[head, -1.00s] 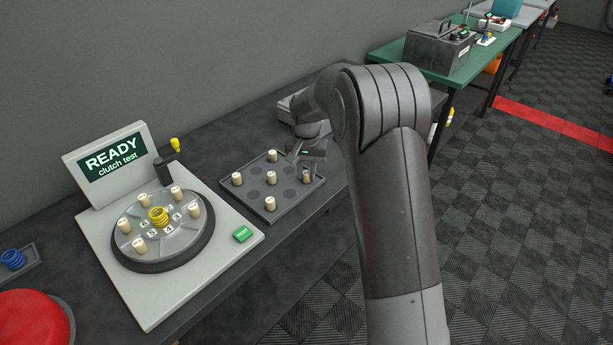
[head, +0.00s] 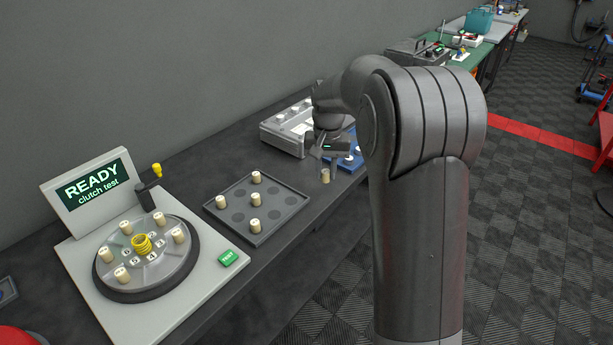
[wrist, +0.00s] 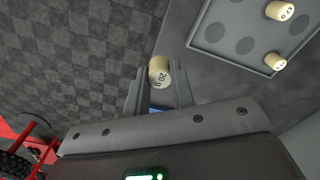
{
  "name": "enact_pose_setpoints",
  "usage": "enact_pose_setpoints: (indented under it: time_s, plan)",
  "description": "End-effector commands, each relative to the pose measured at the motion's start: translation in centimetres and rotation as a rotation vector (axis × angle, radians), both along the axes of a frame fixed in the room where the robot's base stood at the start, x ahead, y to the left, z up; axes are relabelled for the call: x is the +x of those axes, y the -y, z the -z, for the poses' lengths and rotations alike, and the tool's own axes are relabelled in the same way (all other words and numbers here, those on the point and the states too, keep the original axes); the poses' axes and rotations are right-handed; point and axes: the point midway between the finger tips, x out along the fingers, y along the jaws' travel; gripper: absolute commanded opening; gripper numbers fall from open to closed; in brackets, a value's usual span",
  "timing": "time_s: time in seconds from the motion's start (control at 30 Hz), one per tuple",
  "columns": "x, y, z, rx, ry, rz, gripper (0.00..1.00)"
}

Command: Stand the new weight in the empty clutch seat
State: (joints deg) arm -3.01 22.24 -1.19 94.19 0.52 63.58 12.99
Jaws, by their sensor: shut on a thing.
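My gripper (head: 330,160) is shut on a cream cylindrical weight (head: 325,175), held above the bench to the right of the weight tray. In the wrist view the weight (wrist: 159,72) sits between the fingertips, its end marked "20 g". The clutch disc (head: 185,262) lies on a grey tester at the left of the head view, apart from my gripper. Several cream weights (head: 178,235) stand on it around a yellow spring (head: 142,243). Its front right part shows no weight; the seat itself is too small to make out clearly.
The grey tray (head: 290,212) holds several weights and stands between gripper and tester. A green button (head: 228,258) and a READY screen (head: 92,187) belong to the tester. A dark lever with yellow knob (head: 157,170) stands beside the disc. A blue tray (head: 350,162) lies behind my gripper.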

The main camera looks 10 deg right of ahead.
Motion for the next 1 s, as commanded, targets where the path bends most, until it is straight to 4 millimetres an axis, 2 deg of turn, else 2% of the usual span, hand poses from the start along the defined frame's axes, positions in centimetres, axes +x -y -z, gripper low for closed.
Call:
enact_pose_setpoints:
  time_s: [0.13,0.27,0.37,0.47,0.67,0.87,1.0]
  plan:
    - [-0.5,0.8,-0.8,0.0,0.0,-0.006,0.01]
    - [-0.7,-1.3,-1.0,0.001,0.0,-0.036,0.01]
    - [-1.1,-4.9,-1.1,0.0,0.0,-0.076,0.01]
    - [-1.8,-9.4,-1.1,0.0,0.0,-0.128,0.01]
    - [-4.4,-18.3,-1.2,0.0,0.0,-0.23,0.01]
    - [-8.5,-26.6,-1.3,0.0,0.001,-0.332,0.01]
    - [-12.0,-31.9,-1.4,0.0,0.001,-0.403,0.01]
